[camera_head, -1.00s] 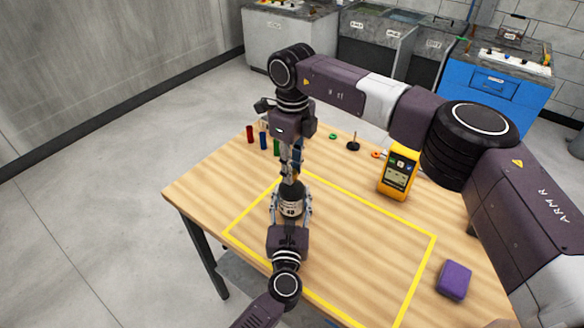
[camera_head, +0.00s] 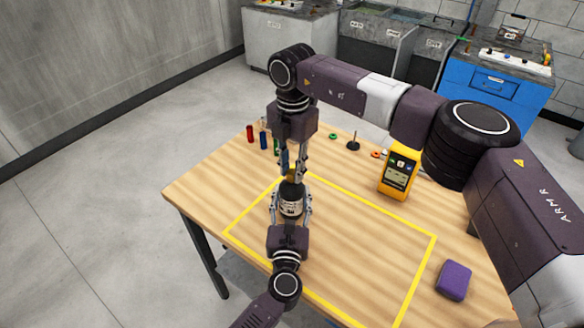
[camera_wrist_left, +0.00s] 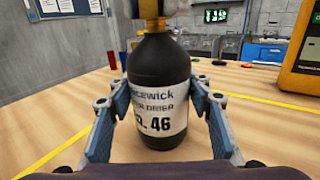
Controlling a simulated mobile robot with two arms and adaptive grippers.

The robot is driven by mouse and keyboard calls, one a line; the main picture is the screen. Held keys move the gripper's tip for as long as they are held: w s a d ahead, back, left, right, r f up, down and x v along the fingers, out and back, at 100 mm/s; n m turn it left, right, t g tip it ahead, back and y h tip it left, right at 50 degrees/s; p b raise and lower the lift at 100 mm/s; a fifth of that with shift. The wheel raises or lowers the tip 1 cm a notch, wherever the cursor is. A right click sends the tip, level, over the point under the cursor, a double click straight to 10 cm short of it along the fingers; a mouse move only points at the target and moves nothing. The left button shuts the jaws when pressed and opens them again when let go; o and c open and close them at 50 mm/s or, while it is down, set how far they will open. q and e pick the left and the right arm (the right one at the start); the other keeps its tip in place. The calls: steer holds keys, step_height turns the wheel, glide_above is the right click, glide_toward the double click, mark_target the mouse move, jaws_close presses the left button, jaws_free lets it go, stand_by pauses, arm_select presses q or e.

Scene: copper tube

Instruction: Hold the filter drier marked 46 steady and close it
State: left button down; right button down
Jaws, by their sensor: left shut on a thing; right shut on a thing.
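The filter drier (camera_head: 291,208) is a black bottle with a white label marked 46. It stands upright on the wooden table inside the yellow outline. In the left wrist view the drier (camera_wrist_left: 158,97) fills the middle, with a brass-coloured neck on top. My left gripper (camera_head: 291,194) is shut on its body, one finger on each side. My right gripper (camera_head: 292,174) points straight down from above, shut on the brass-coloured piece at the drier's top. The fingers hide most of that piece, and the wrist view cuts off its upper end.
A yellow meter (camera_head: 398,172) stands right of the outline, and a purple block (camera_head: 454,281) lies at the right front. Red (camera_head: 250,134) and blue (camera_head: 263,140) cylinders stand at the back left. A dark stand (camera_head: 353,142) is behind. The outline's right half is clear.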

steer(key=shift+w+m, duration=0.1)
steer(key=shift+m, duration=0.4)
steer(key=c, duration=1.7)
jaws_free()
steer(key=shift+r, duration=2.3)
steer(key=shift+c, duration=0.2)
